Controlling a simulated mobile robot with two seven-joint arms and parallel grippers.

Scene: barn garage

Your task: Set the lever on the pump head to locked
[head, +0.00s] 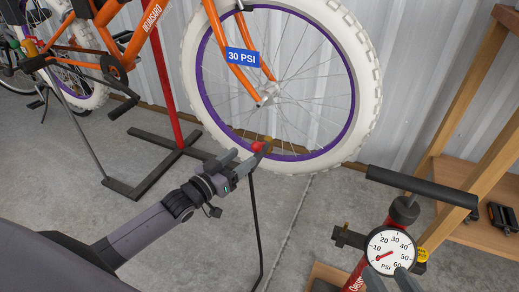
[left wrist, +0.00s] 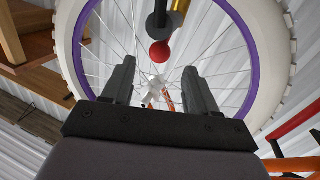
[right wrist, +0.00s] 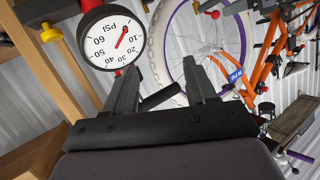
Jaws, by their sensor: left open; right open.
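The pump head's lever shows as a red knob (head: 258,147) by the lower rim of the front wheel, at the upper end of a black hose (head: 256,215). In the left wrist view the red knob (left wrist: 160,54) sits below a dark arm, with a brass-coloured part (left wrist: 179,8) beside it. My left gripper (head: 245,157) is open, its fingers pointing at the knob. The knob appears between the fingertips (left wrist: 159,68), with gaps on both sides; contact is not visible. My right gripper (head: 393,279) is open and empty near the pump gauge (head: 391,251).
A stand foot (head: 150,180) lies left. Wooden shelving (head: 480,100) stands right.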

